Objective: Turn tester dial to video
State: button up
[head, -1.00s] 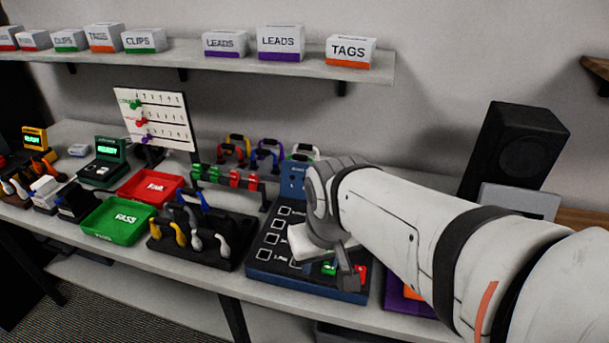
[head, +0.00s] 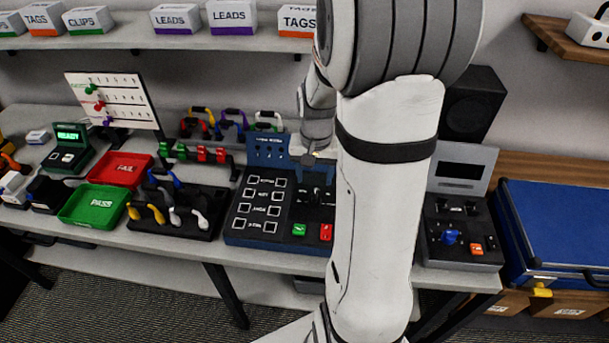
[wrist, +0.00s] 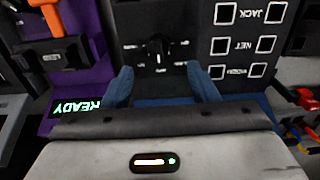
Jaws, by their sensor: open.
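The tester (head: 238,228) is a blue-edged dark panel with labelled square ports, on the bench in the head view. Its black dial (wrist: 157,48) has a light pointer mark and shows near the top middle of the wrist view; the small labels around it are too blurred to read. My gripper (wrist: 160,84) is open and empty. Its two blue fingers stand apart on either side of the dial's line, with the dial beyond the tips, apparently untouched. In the head view my gripper (head: 318,166) is over the tester's upper right, and my arm hides the area to its right.
Green (head: 299,229) and red (head: 326,232) buttons sit on the tester's front. A purple unit with a READY screen (wrist: 74,106) is beside it in the wrist view. A cable rack (head: 175,222), green PASS tray (head: 68,207) and red FAIL tray (head: 103,169) stand left.

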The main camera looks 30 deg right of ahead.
aim_at(314, 194)
jog(key=shift+d+f+p, duration=0.1)
jog(key=shift+f+p, duration=0.3)
jog(key=shift+f, duration=3.6)
jog(key=shift+c, duration=0.3)
